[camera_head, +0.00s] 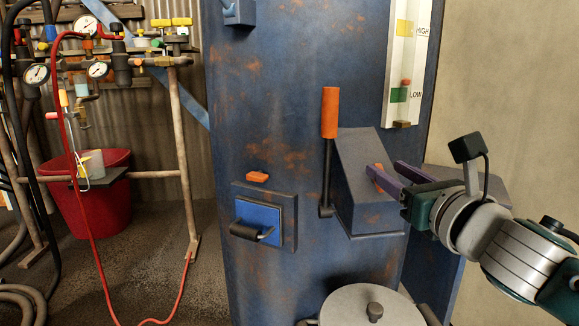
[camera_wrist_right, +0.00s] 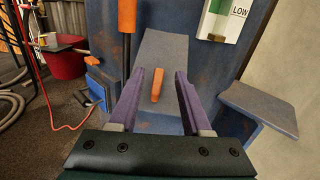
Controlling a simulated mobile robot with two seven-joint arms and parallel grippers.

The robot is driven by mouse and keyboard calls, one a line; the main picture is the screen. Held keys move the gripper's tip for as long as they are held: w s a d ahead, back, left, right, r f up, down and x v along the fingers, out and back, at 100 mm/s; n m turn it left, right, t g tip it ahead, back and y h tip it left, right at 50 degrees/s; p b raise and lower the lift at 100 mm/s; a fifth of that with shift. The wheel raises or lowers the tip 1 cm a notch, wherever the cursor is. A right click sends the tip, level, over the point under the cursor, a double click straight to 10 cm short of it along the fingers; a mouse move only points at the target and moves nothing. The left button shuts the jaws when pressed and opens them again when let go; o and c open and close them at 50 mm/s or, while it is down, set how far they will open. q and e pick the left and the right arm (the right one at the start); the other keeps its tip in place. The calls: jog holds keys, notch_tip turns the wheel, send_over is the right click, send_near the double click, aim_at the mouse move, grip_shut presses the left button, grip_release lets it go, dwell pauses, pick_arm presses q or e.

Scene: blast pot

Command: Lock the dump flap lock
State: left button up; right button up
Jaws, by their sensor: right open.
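A grey-blue box with a sloping face (camera_head: 357,160) juts from the blue rusty tank. A small orange bar (camera_wrist_right: 157,85) lies on its sloping face in the right wrist view; in the head view it is mostly hidden by my fingers. My right gripper (camera_head: 382,169) is open, its purple fingers on either side of the orange bar, apart from it in the wrist view. A black lever with an orange grip (camera_head: 329,113) stands upright left of the box. A blue square panel (camera_head: 254,213) with a black handle and an orange tab (camera_head: 258,177) above is lower left. Which piece is the flap lock is not labelled.
A gauge with HIGH and LOW marks (camera_head: 404,62) is above right. A grey ledge (camera_wrist_right: 258,108) sticks out right of my gripper. A round grey lid (camera_head: 350,305) is below. Hoses, a pipe rack and a red tub (camera_head: 95,205) stand at left.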

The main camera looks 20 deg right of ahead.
aim_at(379, 165)
jog(key=shift+w+d+b, duration=0.15)
jog(key=shift+w+b, duration=0.1)
jog(key=shift+w, duration=0.85)
jog(key=shift+w+d+b, duration=0.15)
jog(key=shift+w+b, duration=0.1)
jog(key=shift+w, duration=0.85)
grip_shut()
